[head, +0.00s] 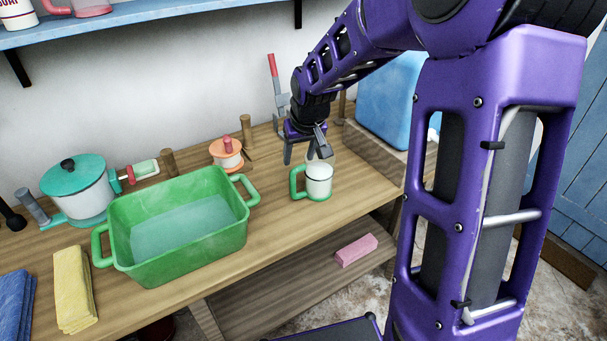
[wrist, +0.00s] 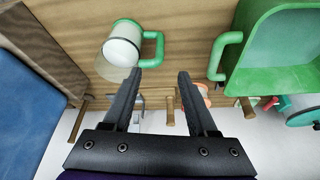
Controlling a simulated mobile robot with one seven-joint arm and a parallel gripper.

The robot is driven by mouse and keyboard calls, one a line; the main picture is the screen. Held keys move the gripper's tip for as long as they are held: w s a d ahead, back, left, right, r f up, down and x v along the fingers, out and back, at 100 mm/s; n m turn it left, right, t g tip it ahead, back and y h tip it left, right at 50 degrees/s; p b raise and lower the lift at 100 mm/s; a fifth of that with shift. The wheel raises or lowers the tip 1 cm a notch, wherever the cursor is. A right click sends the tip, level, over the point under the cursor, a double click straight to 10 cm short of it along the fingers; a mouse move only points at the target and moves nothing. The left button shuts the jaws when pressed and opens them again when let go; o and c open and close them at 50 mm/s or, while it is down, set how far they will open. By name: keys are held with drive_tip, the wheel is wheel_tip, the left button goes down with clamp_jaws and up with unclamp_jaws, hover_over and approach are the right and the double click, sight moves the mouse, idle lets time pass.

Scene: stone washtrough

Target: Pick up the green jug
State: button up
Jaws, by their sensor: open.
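The green jug (head: 318,181) is a small white vessel with a green handle on its left side. It stands upright on the wooden bench, right of the green basin. In the wrist view the jug (wrist: 124,45) is at the upper left, its green handle (wrist: 153,48) pointing right. My gripper (head: 306,155) is open and empty, above and just behind the jug in the head view. In the wrist view my gripper (wrist: 158,76) has its two fingers spread, with the jug beyond and left of the fingertips. They look apart from the jug.
A green basin (head: 182,257) stands left of the jug. An orange-and-white pot (head: 226,153) and wooden pegs (head: 246,131) are behind. A blue tub (head: 390,95) is at the back right. A pink block (head: 356,250) lies on the lower shelf. Bench in front of the jug is bare.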

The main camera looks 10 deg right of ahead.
sight(293, 186)
drive_tip(key=b+x, duration=0.2)
drive_tip(key=x, duration=1.5)
drive_tip(key=shift+s+f, duration=0.1)
drive_tip(key=shift+c, duration=0.2)
clamp_jaws()
idle(0.6)
